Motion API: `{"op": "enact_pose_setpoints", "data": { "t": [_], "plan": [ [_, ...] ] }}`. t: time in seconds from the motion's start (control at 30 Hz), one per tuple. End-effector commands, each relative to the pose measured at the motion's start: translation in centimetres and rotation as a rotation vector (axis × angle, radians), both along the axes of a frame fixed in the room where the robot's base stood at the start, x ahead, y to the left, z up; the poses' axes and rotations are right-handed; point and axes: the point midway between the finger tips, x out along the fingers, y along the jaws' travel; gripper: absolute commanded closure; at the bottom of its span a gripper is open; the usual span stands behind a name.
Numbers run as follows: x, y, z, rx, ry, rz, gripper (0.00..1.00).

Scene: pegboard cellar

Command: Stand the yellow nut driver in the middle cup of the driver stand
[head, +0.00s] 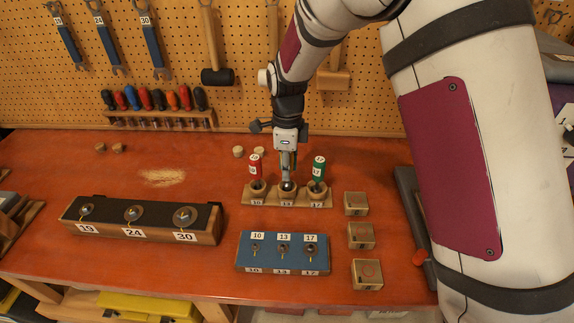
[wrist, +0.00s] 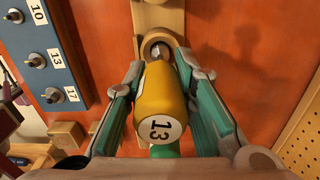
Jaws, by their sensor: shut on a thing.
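The yellow nut driver (wrist: 162,95), marked 13, is between the two fingers of my gripper (wrist: 160,72) in the wrist view, and the gripper is shut on its handle. Its metal end is at the opening of the middle cup (wrist: 159,41); how deep it sits I cannot tell. In the head view my gripper (head: 287,176) is right above the middle cup of the driver stand (head: 271,198) and hides the yellow handle. A red driver (head: 255,165) stands in the left cup, labelled 10. A green driver (head: 318,168) stands in the right cup, labelled 17.
A blue block (head: 283,265) with small sockets stands in front of the stand. Several small wooden blocks (head: 361,236) are to the right. A long socket holder (head: 143,234) is at left. A pegboard (head: 370,95) with tools rises behind. Bare red bench lies left of the stand.

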Motion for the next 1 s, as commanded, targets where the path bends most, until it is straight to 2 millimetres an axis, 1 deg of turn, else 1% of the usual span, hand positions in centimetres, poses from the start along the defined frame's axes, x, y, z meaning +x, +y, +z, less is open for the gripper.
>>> {"op": "enact_pose_setpoints", "data": {
  "t": [0.5,0.83,0.87,0.9,0.93,0.97,1.0],
  "plan": [
    [0.0,0.0,-1.9,-0.001,0.001,0.0,1.0],
    [0.0,0.0,-2.1,0.0,0.0,0.0,1.0],
    [0.0,0.0,-2.1,0.0,0.0,0.0,0.72],
    [0.0,0.0,-2.1,0.0,0.0,0.0,0.62],
    [0.0,0.0,-2.1,0.0,0.0,0.0,0.56],
    [0.0,0.0,-2.1,0.0,0.0,0.0,0.52],
    [0.0,0.0,-2.1,0.0,0.0,0.0,0.52]
  ]
}}
